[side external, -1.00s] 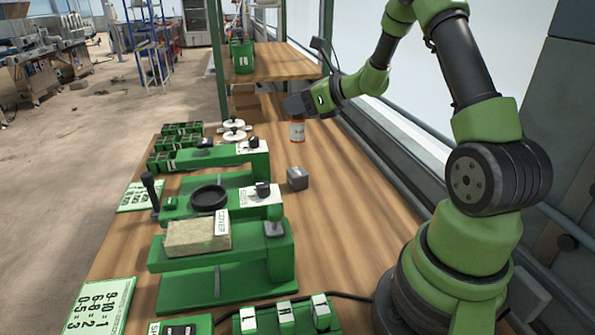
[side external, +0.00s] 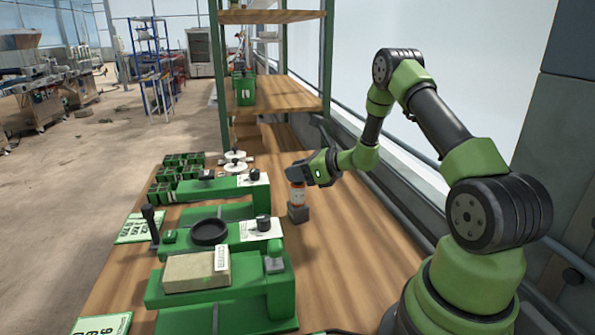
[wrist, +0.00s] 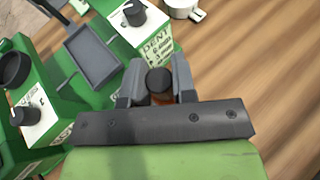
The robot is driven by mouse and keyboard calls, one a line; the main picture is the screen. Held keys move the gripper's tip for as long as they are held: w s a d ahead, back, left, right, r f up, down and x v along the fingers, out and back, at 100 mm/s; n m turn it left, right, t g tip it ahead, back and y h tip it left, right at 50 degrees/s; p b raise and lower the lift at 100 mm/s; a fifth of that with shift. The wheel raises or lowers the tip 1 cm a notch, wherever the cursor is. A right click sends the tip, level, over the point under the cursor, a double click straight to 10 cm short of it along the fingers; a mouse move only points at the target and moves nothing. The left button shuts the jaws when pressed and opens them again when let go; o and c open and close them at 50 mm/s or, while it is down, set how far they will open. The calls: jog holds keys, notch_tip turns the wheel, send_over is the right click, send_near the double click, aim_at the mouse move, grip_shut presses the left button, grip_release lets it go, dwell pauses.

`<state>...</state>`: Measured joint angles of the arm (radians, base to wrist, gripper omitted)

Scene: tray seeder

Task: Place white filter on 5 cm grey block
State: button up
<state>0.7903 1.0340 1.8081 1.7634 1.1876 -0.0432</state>
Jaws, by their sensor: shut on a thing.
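In the wrist view my two fingers (wrist: 157,88) flank the filter (wrist: 160,99), whose top is dark with orange showing beneath. The grey block is hidden there.
Green seeder machines stand left of the block, with a black round dish (side external: 210,232) and a tan slab (side external: 196,271). A wooden shelf (side external: 280,92) stands behind. Bare bench (side external: 350,245) lies to the right.

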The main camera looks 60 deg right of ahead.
jog(key=shift+f, duration=0.15)
jog(key=o, duration=0.9)
